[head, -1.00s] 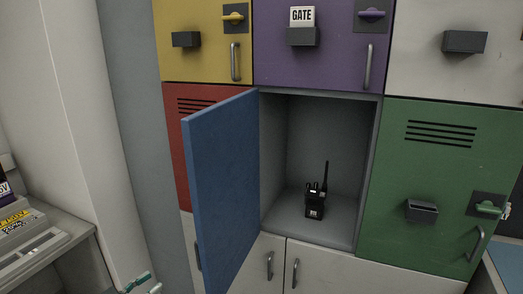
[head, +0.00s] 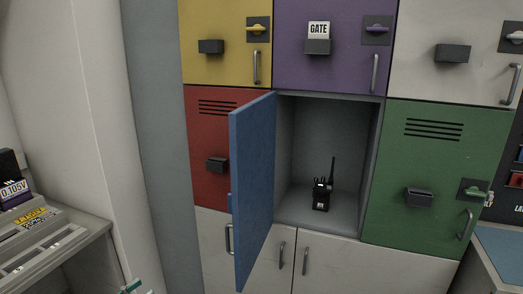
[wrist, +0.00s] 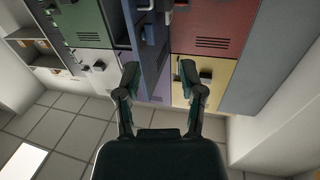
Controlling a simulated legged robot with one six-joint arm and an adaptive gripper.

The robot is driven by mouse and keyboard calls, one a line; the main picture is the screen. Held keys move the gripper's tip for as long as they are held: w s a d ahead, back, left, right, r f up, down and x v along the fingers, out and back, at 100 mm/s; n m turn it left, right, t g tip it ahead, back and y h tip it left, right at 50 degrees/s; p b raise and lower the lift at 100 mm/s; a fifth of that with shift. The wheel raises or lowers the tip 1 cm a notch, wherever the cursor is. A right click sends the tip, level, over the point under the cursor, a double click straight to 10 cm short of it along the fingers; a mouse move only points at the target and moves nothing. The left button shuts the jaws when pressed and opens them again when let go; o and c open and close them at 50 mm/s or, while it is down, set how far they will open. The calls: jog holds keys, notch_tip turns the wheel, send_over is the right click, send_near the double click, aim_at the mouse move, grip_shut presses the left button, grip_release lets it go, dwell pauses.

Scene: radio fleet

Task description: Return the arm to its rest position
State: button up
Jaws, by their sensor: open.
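My gripper (wrist: 159,80) is open and empty in the wrist view, its two fingers apart with nothing between them. The lockers show beyond the fingers, upside down in that view. In the head view only a small teal and white tip (head: 132,287) shows at the bottom left edge; I cannot tell which part it is. A black radio (head: 321,195) with an antenna stands upright inside the open locker compartment (head: 350,221). The blue door (head: 253,190) of that compartment is swung wide open toward me. The rest of my arm is not visible in the head view.
Closed yellow (head: 222,20), purple (head: 345,73), white (head: 450,80), red (head: 207,130) and green (head: 420,165) lockers surround the open one. The purple one holds a GATE card (head: 319,29). A grey charger bench (head: 75,235) stands at left, a blue-topped surface (head: 500,245) at right.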

jog(key=w+d+r+n+t+y, duration=0.2)
jog(key=w+d+r+y, duration=0.5)
jog(key=w+r, duration=0.4)
jog(key=w+d+r+n+y, duration=0.1)
jog(key=d+r+n+y, duration=0.2)
jog(key=d+r+y, duration=0.5)
jog(key=s+d+f+g+h, duration=0.1)
jog(key=s+d+f+g, duration=0.2)
jog(key=s+d, duration=0.6)
jog(key=s+d+f+n+g+h, duration=0.1)
jog(key=s+d+f+g, duration=0.3)
jog(key=s+d, duration=0.5)
jog(key=s+d+f+n+g+h, duration=0.1)
jog(key=s+d+f+g+h, duration=0.2)
jog(key=s+d+f, duration=0.3)
jog(key=s+d+g, duration=0.1)
jog(key=s+d, duration=0.2)
jog(key=shift+d+f, duration=0.2)
jog(key=shift+d, duration=0.2)
